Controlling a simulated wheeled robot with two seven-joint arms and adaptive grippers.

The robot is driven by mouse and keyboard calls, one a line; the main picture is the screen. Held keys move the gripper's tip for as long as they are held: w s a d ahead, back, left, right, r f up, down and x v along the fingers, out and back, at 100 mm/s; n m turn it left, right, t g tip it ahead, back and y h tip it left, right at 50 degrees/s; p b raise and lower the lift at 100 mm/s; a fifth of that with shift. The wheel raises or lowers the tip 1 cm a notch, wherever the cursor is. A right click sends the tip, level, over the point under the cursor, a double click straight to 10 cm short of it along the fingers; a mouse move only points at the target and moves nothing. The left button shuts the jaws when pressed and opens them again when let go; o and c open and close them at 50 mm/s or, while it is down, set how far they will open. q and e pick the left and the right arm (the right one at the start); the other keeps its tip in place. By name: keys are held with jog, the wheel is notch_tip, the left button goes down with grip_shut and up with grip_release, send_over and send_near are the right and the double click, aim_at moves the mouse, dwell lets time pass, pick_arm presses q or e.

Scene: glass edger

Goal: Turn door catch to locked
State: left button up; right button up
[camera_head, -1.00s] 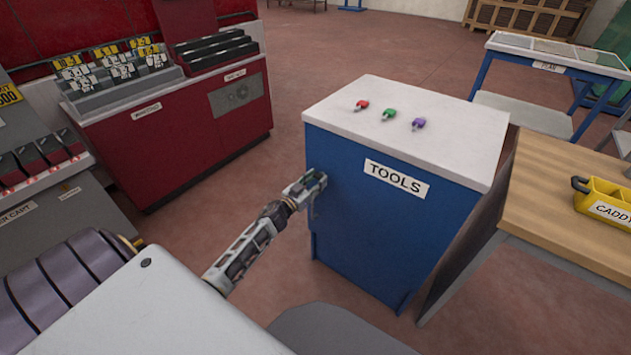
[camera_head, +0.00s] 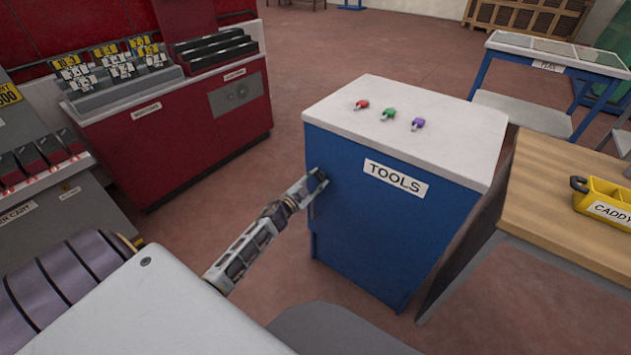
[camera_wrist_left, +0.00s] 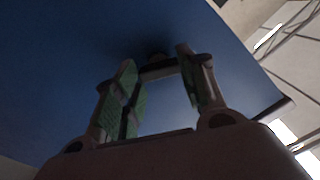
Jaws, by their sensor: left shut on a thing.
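The blue tool cabinet (camera_head: 380,220) has a white top and a TOOLS label on its front. My left gripper (camera_head: 318,180) is at the upper left of that front, shut on the door catch. The catch is mostly hidden by the fingers in the head view. In the left wrist view, a small dark part, the door catch (camera_wrist_left: 157,56), shows at the far end between the green-padded fingers of my left gripper (camera_wrist_left: 158,78), against the blue door (camera_wrist_left: 60,70). I cannot tell the catch's exact angle. My right gripper is not in view.
Red, green and purple small items (camera_head: 388,114) lie on the cabinet top. A wooden bench (camera_head: 560,200) with a yellow caddy (camera_head: 605,198) stands close on the right. A red cabinet (camera_head: 190,135) stands at the left. Open floor lies between it and the tool cabinet.

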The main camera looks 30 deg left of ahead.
pick_arm(q)
jog(key=m, duration=0.3)
jog(key=m+b, duration=0.1)
jog(key=m, duration=0.3)
jog(key=shift+f, duration=0.15)
jog(key=shift+d+m+b, duration=0.1)
jog(key=shift+m+b, duration=0.35)
jog(key=shift+m, duration=0.35)
jog(key=shift+m+b, duration=0.35)
jog(key=shift+m, duration=0.85)
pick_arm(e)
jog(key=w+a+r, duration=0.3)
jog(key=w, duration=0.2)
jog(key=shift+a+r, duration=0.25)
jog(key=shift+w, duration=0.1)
pick_arm(q)
jog(key=o, duration=1)
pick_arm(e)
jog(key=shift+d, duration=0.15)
pick_arm(q)
jog(key=shift+s, duration=0.2)
